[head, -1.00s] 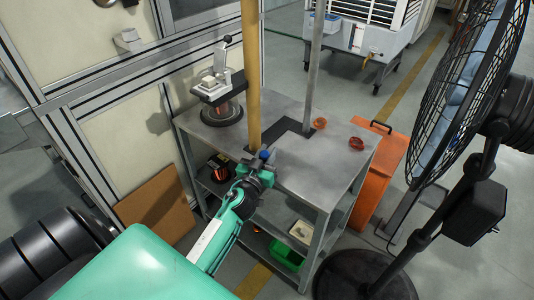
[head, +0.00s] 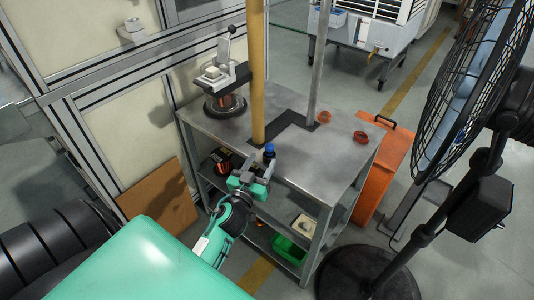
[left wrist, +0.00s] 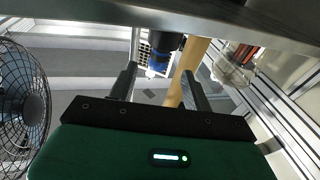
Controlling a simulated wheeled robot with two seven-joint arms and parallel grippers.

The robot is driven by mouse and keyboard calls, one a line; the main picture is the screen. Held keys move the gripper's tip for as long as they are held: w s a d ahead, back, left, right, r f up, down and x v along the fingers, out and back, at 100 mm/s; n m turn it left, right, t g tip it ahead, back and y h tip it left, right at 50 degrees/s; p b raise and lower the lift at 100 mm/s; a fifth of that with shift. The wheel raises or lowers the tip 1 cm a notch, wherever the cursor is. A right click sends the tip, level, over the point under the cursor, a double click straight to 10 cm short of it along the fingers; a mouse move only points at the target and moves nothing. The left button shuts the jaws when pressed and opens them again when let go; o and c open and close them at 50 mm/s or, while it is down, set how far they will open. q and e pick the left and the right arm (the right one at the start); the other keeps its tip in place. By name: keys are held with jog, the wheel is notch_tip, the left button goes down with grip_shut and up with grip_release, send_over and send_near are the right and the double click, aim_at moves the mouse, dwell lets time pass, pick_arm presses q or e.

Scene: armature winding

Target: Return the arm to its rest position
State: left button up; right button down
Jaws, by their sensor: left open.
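My left gripper (head: 256,176) is at the front edge of the grey metal workbench (head: 318,160), near the foot of a tan post. Its fingers are apart and I see nothing held between them. A blue-topped dark piece (head: 269,150) shows just beyond the fingers. In the left wrist view the fingers of my left gripper (left wrist: 158,88) stand apart, and the blue and black piece (left wrist: 158,60) appears between and beyond them; I cannot tell whether they touch. The bench's underside or edge crosses the top of that view. My right gripper does not show.
A lever device (head: 225,75) over a copper coil stands at the bench's back left. A tan post (head: 258,70) and a grey post (head: 318,65) rise from it. A large black fan (head: 470,90) stands at right.

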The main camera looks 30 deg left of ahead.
pick_arm(q)
jog(key=v, duration=0.6)
jog(key=shift+s+b, duration=0.25)
jog(key=shift+b, duration=0.05)
